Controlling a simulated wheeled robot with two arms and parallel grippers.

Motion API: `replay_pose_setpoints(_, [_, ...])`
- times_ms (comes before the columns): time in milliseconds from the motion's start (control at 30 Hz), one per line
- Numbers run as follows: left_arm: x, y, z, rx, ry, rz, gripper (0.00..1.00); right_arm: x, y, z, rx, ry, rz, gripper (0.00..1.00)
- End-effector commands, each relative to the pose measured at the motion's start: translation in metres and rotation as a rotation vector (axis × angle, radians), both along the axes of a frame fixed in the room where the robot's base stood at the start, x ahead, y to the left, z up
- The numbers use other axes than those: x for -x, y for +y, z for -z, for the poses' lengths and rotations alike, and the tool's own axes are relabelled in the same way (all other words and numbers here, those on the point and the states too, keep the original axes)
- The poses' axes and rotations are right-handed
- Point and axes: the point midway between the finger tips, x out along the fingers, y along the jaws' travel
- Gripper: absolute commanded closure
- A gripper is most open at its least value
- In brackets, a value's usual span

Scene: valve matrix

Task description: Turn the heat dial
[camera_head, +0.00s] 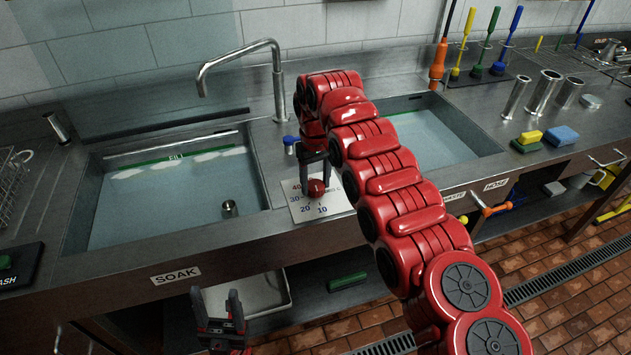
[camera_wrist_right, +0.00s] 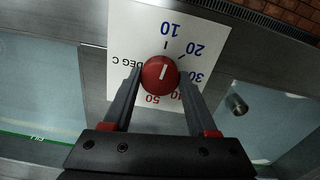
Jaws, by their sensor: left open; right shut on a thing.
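The heat dial (camera_head: 316,187) is a round red knob on a white plate (camera_head: 333,206) marked with numbers, between the two sinks. In the right wrist view the dial (camera_wrist_right: 159,75) has a white line on its face, tilted slightly off the picture's vertical. The plate (camera_wrist_right: 124,40) there reads 10, 20, 30, 50 and DEG C. My right gripper (camera_head: 315,178) is over the dial from behind, shut on it, with one finger on each side in the right wrist view (camera_wrist_right: 158,88). My left gripper (camera_head: 220,301) is open and empty, low in front of the counter.
The SOAK sink (camera_head: 165,195) is left of the plate, and another sink (camera_head: 430,138) is on the right behind my arm. A faucet (camera_head: 240,58) stands behind. A small blue-handled valve (camera_head: 291,140) is near my right wrist. Valve handles labelled HOSE (camera_head: 497,209) are on the front.

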Motion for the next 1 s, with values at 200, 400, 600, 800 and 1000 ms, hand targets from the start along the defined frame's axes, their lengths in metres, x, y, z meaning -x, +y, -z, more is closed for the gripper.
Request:
replay_pose_setpoints(200, [0.0000,0.0000,-0.0002,0.000,0.000,0.000,0.41,-0.0004,-0.0001,-0.0008,0.000,-0.001,-0.018,0.97])
replay_pose_setpoints(400, [0.0000,0.0000,-0.0002,0.000,0.000,0.000,0.41,-0.0004,-0.0001,-0.0008,0.000,-0.001,-0.018,0.97])
replay_pose_setpoints(600, [0.0000,0.0000,-0.0001,0.000,0.000,0.000,0.41,-0.0004,-0.0001,-0.0007,0.000,-0.001,-0.018,0.24])
replay_pose_setpoints(800, [0.0001,0.0000,-0.0001,0.000,0.000,0.000,0.41,-0.0002,-0.0001,-0.0003,0.000,-0.001,-0.017,0.11])
replay_pose_setpoints(1000, [0.0000,0.0000,0.0001,0.000,0.000,0.000,0.41,-0.0004,0.0001,-0.0026,0.000,-0.001,-0.017,0.11])
